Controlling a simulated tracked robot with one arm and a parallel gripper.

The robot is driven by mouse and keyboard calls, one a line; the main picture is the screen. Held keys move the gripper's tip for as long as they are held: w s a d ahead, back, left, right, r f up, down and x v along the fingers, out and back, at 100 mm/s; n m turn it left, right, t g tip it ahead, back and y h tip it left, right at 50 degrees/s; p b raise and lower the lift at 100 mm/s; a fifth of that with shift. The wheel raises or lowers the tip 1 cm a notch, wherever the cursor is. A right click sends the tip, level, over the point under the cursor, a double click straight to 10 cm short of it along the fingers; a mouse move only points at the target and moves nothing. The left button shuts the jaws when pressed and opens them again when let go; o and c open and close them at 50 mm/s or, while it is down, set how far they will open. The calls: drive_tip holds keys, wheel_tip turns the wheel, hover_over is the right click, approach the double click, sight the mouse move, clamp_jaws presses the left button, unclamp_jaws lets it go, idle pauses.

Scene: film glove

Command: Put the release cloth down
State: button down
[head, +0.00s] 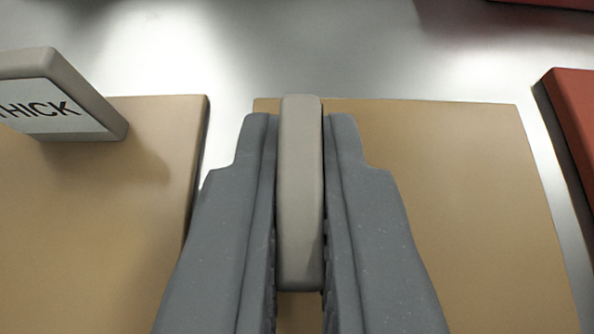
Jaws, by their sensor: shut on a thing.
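My gripper (300,130) is in the middle of the head view, its two grey fingers shut on a pale grey-beige upright tab (301,200). The tab is seen from above, end on, and any lettering on it is hidden. Behind and below it is a flat tan sheet (455,190), which I take to be the release cloth with the tab as its grip. The fingers cover much of the sheet's left part. I cannot tell whether the sheet touches the surface below.
A second tan sheet (90,240) lies close on the left, with a narrow gap between. It carries a similar tab labelled "THICK" (60,95). A red block (578,125) stands at the right edge, another red thing (560,3) at the top right. Bare shiny metal (330,55) shows beyond.

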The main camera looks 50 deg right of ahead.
drive_tip(key=shift+s+f+b, duration=0.1)
drive_tip(key=shift+f+b, duration=0.2)
drive_tip(key=shift+f, duration=0.1)
drive_tip(key=c, duration=1.6)
unclamp_jaws()
drive_tip(key=shift+o, duration=0.2)
drive_tip(key=shift+f, duration=0.1)
drive_tip(key=shift+s+d, duration=0.1)
drive_tip(key=shift+r+p, duration=0.2)
drive_tip(key=shift+p, duration=0.4)
drive_tip(key=p+v, duration=0.1)
drive_tip(key=v, duration=0.5)
drive_tip(key=p+v, duration=0.1)
drive_tip(key=v, duration=0.5)
drive_tip(key=shift+r, duration=0.3)
drive_tip(key=shift+w, duration=0.2)
